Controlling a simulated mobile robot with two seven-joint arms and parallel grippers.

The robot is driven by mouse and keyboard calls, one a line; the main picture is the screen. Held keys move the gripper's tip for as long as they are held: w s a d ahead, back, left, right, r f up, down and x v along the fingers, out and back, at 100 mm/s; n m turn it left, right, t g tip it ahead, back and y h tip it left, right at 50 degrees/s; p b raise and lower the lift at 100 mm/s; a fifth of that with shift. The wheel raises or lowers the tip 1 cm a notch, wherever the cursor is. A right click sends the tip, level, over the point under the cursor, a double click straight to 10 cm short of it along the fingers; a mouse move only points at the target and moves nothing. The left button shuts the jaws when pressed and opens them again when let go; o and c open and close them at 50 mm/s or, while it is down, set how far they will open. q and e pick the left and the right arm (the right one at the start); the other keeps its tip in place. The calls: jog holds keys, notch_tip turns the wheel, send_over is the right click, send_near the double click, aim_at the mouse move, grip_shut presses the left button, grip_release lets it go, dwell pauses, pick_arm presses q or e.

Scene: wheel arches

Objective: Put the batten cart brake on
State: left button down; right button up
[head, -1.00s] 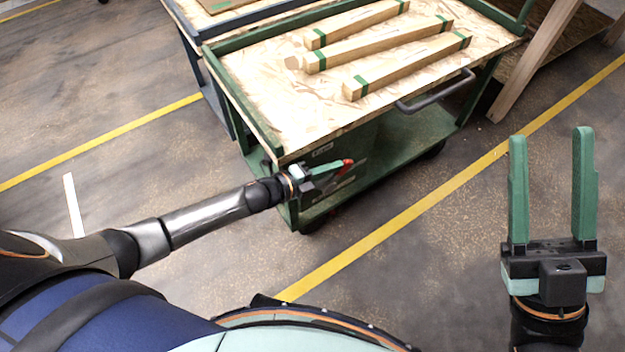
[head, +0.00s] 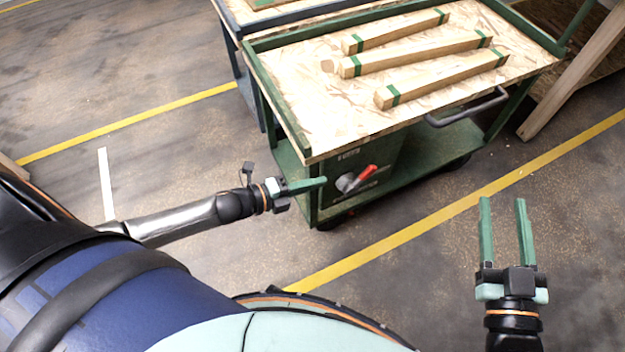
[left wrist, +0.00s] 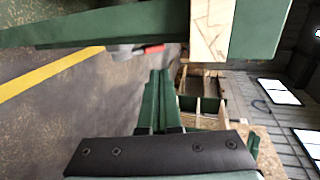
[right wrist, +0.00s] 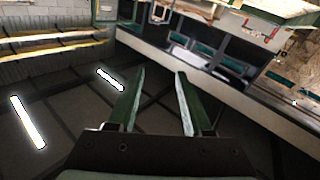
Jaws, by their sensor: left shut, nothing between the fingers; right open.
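The batten cart (head: 290,98) is a green-framed cart with a wooden top carrying battens (head: 415,55) banded in green. Its brake lever (head: 366,173) has a red grip and a grey pivot on the cart's end panel, and the lever slants up to the right. The red grip also shows in the left wrist view (left wrist: 154,48). My left gripper (head: 325,182) is shut and empty, its fingertips just left of the lever's pivot, seemingly apart from it. My right gripper (head: 502,202) is open and empty, over the floor right of the cart.
A grey push handle (head: 467,108) sticks out from the cart's near edge. A second, blue-framed cart (head: 240,22) stands behind. A wooden post (head: 565,75) leans at the right. The floor in front, crossed by a yellow line (head: 400,235), is clear.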

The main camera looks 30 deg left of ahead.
pick_arm(q)
jog(key=shift+s+a+r, duration=0.1)
jog(key=shift+s+a, duration=0.05)
jog(key=shift+s, duration=0.1)
pick_arm(e)
jog(key=shift+f, duration=0.4)
pick_arm(q)
jog(key=f+n+t+h+b, duration=0.1)
jog(key=n+b, duration=0.2)
jog(key=n, duration=0.3)
jog(key=s+a+f+n+t+b, duration=0.1)
jog(key=n+b, duration=0.2)
jog(key=n, duration=0.3)
jog(key=f+n+t+h+b, duration=0.1)
jog(key=n+b, duration=0.2)
jog(key=n, duration=0.3)
jog(key=shift+s+a+f+t+h, duration=0.2)
jog(key=shift+a+t+h, duration=0.05)
jog(key=shift+t+h, duration=0.05)
pick_arm(e)
jog(key=s+a+r+n+t+y, duration=0.2)
jog(key=s+r+n+y, duration=0.4)
jog(key=r+y, duration=0.3)
jog(key=shift+s+r+n+t+y, duration=0.35)
jog(key=shift+s+r+t, duration=0.2)
jog(key=shift+r+t, duration=0.35)
